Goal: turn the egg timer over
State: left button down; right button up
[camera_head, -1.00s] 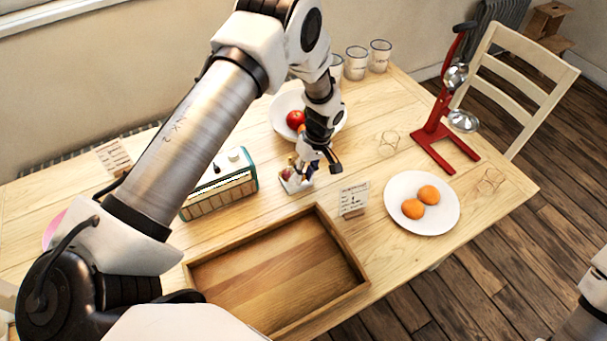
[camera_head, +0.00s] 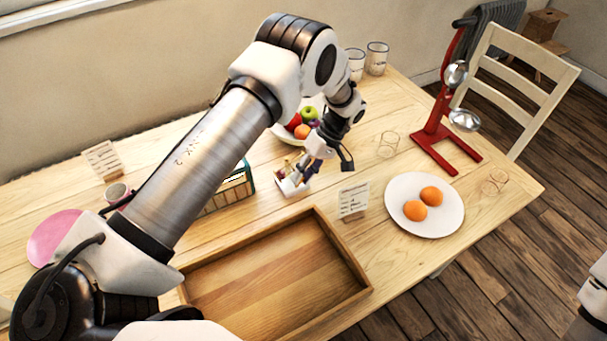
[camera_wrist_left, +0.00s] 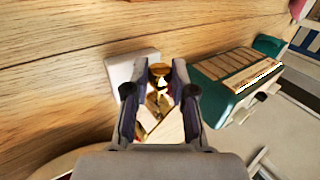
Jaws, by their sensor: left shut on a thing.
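The egg timer (camera_head: 291,187) has pale square end plates and a gold-coloured glass middle. It is at the table's middle, just behind the wooden tray. My left gripper (camera_head: 298,174) comes down to it at a slant from the upper right and is shut on it. In the left wrist view, the timer's gold middle (camera_wrist_left: 160,76) sits between the two fingers, with pale plates at both ends. The fingers hide part of it. I cannot tell whether it touches the table. Of my right arm only a small part shows, without its gripper.
A wooden tray (camera_head: 283,274) lies in front. A green and cream radio-like box (camera_head: 235,190) stands left of the timer, partly behind my arm. A fruit bowl (camera_head: 285,133) is behind, a small card (camera_head: 354,199) and a plate (camera_head: 438,224) with two orange items to the right.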

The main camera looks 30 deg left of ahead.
pick_arm(q)
jog(key=c, duration=1)
grip_release()
jog(key=shift+o, duration=0.2)
jog(key=v, duration=1.2)
